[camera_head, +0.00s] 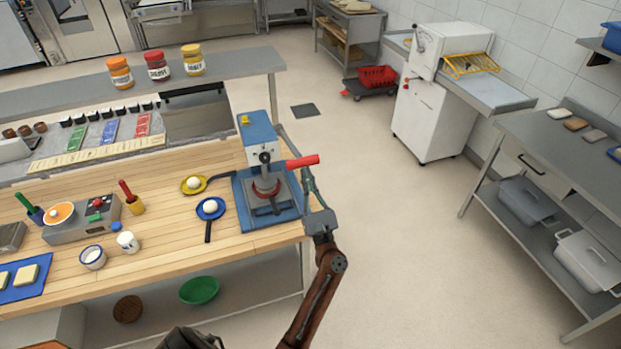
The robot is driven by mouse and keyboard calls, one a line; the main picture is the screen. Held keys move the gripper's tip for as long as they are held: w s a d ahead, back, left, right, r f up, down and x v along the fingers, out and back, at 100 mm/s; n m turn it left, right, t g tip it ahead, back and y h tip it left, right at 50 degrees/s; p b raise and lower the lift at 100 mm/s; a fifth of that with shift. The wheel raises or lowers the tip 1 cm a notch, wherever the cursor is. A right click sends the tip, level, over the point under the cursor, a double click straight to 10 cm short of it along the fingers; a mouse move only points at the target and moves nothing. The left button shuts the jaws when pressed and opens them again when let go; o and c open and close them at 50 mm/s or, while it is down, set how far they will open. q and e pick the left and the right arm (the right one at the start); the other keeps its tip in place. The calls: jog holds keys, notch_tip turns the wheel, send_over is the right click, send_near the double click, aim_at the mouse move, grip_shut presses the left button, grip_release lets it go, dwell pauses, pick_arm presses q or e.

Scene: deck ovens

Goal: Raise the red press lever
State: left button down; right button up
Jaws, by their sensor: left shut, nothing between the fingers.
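The press (262,140) stands on a blue base at the right end of the wooden counter, with a blue and white head. Its red lever (303,161) sticks out to the right of the head, nearly level and tilted slightly up. My left gripper (308,177) is shut and empty, reaching up beside the counter's right end. Its fingertips are just below the lever's red grip; I cannot tell whether they touch it. My right gripper is not in view.
Two small pans with pale balls, a blue one (210,208) and a yellow one (193,184), lie left of the press. A control box (85,220), cups and a blue mat (20,282) are farther left. The floor right of the counter is clear.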

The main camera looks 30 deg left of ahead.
pick_arm(q)
jog(key=r+p, duration=0.2)
jog(key=r, duration=0.1)
jog(key=w+a+r+p, duration=0.1)
jog(key=r+p, duration=0.1)
jog(key=r, duration=0.2)
jog(key=a+r+p, duration=0.1)
jog(key=r, duration=0.2)
jog(key=shift+w+r+p, duration=0.2)
jog(key=shift+w+p, duration=0.05)
jog(key=shift+p, duration=0.15)
jog(key=r+p+x, duration=0.1)
jog(key=p+x, duration=0.1)
jog(key=x, duration=0.5)
jog(key=s+d+r+p+x, duration=0.1)
jog(key=p+x, duration=0.2)
jog(key=x, duration=0.5)
jog(key=shift+d+r, duration=0.2)
jog(key=shift+r, duration=0.15)
jog(key=shift+a+f, duration=0.1)
